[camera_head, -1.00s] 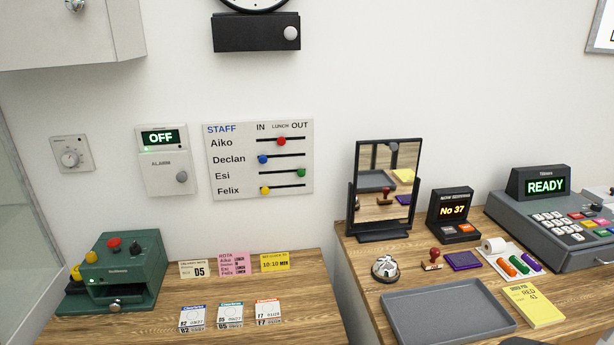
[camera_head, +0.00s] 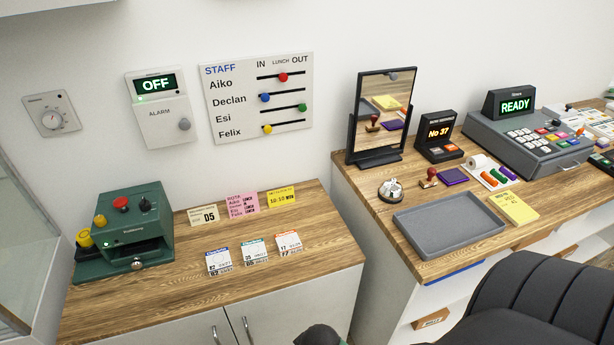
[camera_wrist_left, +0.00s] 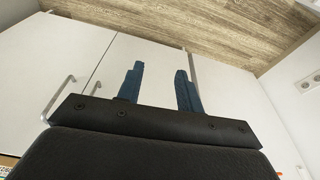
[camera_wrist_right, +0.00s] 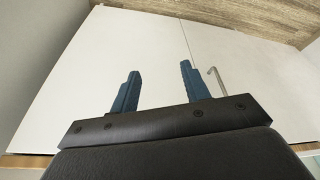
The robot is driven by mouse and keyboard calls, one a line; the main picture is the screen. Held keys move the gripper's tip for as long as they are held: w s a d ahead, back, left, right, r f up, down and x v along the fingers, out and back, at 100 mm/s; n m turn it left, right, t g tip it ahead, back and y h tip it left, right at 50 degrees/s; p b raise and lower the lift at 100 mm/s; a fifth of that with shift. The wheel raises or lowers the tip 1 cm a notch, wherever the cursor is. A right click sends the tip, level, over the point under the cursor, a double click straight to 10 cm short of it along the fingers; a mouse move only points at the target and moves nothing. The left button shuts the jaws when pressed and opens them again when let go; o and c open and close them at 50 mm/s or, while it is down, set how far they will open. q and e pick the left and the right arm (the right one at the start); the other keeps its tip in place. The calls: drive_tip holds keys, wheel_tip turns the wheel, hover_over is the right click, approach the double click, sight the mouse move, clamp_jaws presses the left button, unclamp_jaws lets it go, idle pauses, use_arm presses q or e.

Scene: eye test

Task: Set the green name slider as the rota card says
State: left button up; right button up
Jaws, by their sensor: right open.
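The white STAFF board (camera_head: 222,92) hangs on the wall in the head view. The green name slider (camera_head: 302,107) is on the Esi row, at the right end under OUT. The red slider (camera_head: 283,77) on the Aiko row is near LUNCH; the blue (camera_head: 265,98) and yellow (camera_head: 267,129) ones are at the left under IN. The pink rota card (camera_head: 242,206) stands on the left counter; its lines are too small to read surely. My left gripper (camera_wrist_left: 160,70) and my right gripper (camera_wrist_right: 160,70) are open and empty, facing white cabinet doors, away from the board.
An alarm box (camera_head: 162,125) reading OFF is left of the board. Below stand a green machine (camera_head: 125,235) and several small cards on the wooden counter (camera_head: 320,235). At right are a mirror (camera_head: 384,112), a grey tray (camera_head: 450,222) and a dark chair (camera_head: 535,300).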

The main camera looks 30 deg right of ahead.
wheel_tip(320, 180, up, 5)
drive_tip(key=w+d+t, duration=0.1)
drive_tip(key=w, duration=0.2)
use_arm(q)
wheel_tip(320, 180, down, 24)
drive_tip(key=a+p, duration=0.1)
drive_tip(key=p, duration=0.2)
use_arm(e)
drive_tip(key=t+h, duration=0.4)
drive_tip(key=t, duration=1.4)
approach(304, 110)
drive_tip(key=w+r, duration=0.2)
drive_tip(key=p+x, duration=0.2)
drive_tip(key=x, duration=0.1)
drive_tip(key=p+x, duration=0.1)
drive_tip(key=x, duration=0.1)
drive_tip(key=shift+w+d+f, duration=0.15)
drive_tip(key=shift+w, duration=0.15)
use_arm(q)
drive_tip(key=s+a+f, duration=0.2)
drive_tip(key=s+f, duration=0.6)
drive_tip(key=f, duration=0.1)
drive_tip(key=s+a+f, duration=0.2)
drive_tip(key=s+f, duration=0.7)
drive_tip(key=shift+s+f+m+g, duration=0.2)
drive_tip(key=shift+m+g, duration=0.1)
drive_tip(key=shift+g, duration=0.1)
use_arm(e)
drive_tip(key=shift+w+d, duration=0.1)
drive_tip(key=shift+w, duration=0.5)
